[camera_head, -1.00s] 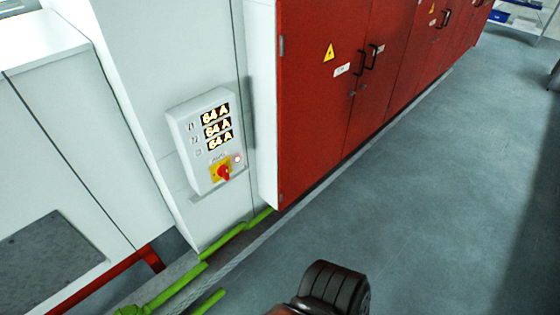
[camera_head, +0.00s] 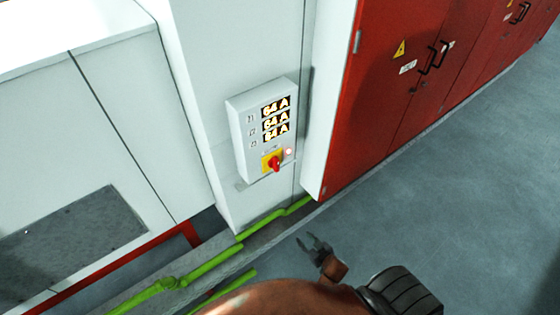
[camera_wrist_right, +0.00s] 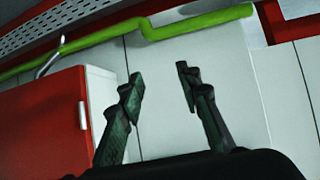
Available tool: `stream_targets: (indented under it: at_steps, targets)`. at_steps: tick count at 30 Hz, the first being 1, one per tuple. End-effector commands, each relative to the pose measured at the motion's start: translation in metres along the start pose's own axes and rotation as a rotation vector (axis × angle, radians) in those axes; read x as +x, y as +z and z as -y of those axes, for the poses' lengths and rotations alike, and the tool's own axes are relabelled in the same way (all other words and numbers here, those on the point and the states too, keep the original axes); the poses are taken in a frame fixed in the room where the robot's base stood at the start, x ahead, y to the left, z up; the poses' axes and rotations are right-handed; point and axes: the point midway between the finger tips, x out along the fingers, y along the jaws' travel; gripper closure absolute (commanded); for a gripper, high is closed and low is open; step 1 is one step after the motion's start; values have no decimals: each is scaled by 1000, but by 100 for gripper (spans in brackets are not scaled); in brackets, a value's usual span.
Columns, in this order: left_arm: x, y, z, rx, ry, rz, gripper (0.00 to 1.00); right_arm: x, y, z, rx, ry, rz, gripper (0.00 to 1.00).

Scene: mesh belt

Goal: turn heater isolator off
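The heater isolator (camera_head: 274,163) is a red rotary knob on a yellow plate, low on a white wall-mounted box (camera_head: 246,140). Above it three lit displays (camera_head: 276,119) each read 64 A, and a small pale pinkish light (camera_head: 288,151) sits beside it. My right gripper (camera_head: 311,240) is open and empty, below and to the right of the box and apart from it. In the right wrist view its two fingers (camera_wrist_right: 159,85) are spread with nothing between them, and the isolator is not seen. My left gripper is not in view.
Red cabinets (camera_head: 385,110) with warning signs and black handles stand right of the box. A green pipe (camera_head: 215,262) runs along the wall's foot and also crosses the right wrist view (camera_wrist_right: 195,26). The grey floor (camera_head: 460,200) at right is clear.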

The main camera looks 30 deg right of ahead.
Motion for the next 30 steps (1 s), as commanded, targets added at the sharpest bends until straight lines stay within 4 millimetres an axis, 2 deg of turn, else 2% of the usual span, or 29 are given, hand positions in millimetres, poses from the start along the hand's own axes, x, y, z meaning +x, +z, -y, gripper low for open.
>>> stream_targets:
  at_steps: [1, 2, 3, 6, 9, 10, 13, 17, 25, 30]
  targets:
    - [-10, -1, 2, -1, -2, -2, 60, -9, -68, -4, 6, -7, -107, 68]
    - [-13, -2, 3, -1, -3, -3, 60, -15, -102, -6, 10, -13, -164, 68]
    - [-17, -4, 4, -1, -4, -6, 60, -25, -146, -7, 13, -24, -236, 68]
    - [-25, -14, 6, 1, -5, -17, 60, -55, -238, -6, 16, -56, -392, 68]
    - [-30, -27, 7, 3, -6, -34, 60, -86, -305, -1, 11, -90, -507, 68]
    - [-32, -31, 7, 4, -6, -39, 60, -94, -320, 1, 7, -98, -533, 68]
    - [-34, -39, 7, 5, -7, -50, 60, -113, -354, 6, 2, -121, -594, 68]
    - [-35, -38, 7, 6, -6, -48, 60, -120, -374, 10, -1, -135, -625, 68]
    - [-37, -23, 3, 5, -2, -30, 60, -88, -397, 15, 0, -136, -626, 68]
    - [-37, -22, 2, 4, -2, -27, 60, -70, -409, 17, 0, -134, -625, 68]
